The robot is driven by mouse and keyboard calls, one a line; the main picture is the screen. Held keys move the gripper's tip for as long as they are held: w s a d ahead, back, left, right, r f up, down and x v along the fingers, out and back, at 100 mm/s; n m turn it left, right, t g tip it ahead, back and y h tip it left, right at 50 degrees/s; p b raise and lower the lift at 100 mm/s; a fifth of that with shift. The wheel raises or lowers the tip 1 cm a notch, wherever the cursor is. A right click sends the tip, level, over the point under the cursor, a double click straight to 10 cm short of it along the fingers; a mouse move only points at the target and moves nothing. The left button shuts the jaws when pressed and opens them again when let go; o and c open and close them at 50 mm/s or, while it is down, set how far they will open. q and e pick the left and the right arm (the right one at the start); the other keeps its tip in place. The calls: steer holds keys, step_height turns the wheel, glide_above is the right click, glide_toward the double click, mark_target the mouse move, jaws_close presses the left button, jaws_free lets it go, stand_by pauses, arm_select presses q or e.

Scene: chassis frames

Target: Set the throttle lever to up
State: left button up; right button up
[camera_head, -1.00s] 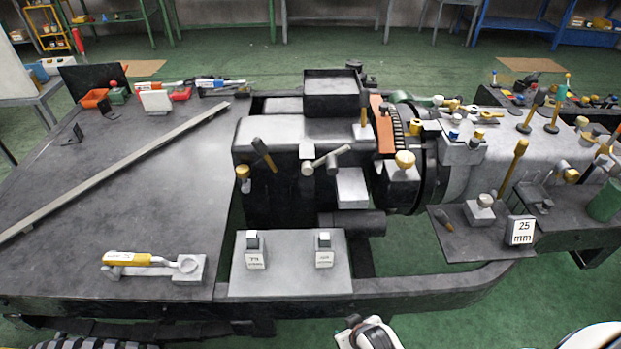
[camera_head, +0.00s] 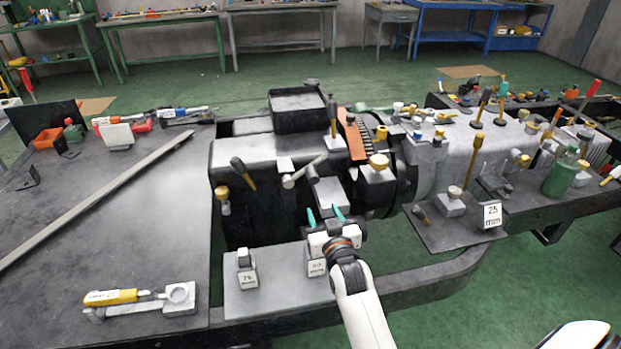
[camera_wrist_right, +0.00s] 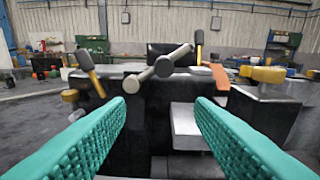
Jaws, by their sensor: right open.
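A grey bar lever (camera_head: 300,173) with a rounded end sits on the front of the dark engine block, slanting up to the right; it also shows in the right wrist view (camera_wrist_right: 140,80). No readable label marks it as the throttle lever, so I cannot tell for sure. My right gripper (camera_head: 325,214) is open and empty, with teal fingers pointing toward the block, short of the bar. In the right wrist view the bar is ahead, above the gap between the fingertips (camera_wrist_right: 160,105). My left gripper is not in view.
A black-handled lever (camera_head: 243,172) is left of the bar, and a yellow knob (camera_head: 378,161) is to its right. Two small labelled blocks, one left (camera_head: 246,270) and one by my gripper (camera_head: 316,262), stand on a grey plate. A yellow-handled tool (camera_head: 112,297) lies at the left front.

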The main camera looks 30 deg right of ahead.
mark_target(315, 181)
steer(key=shift+t+h, duration=0.4)
steer(key=x, duration=0.4)
steer(key=r+x, duration=0.1)
steer(key=x, duration=0.8)
steer(key=shift+d+r+p, duration=0.15)
steer(key=shift+r+p, duration=0.25)
jaws_close()
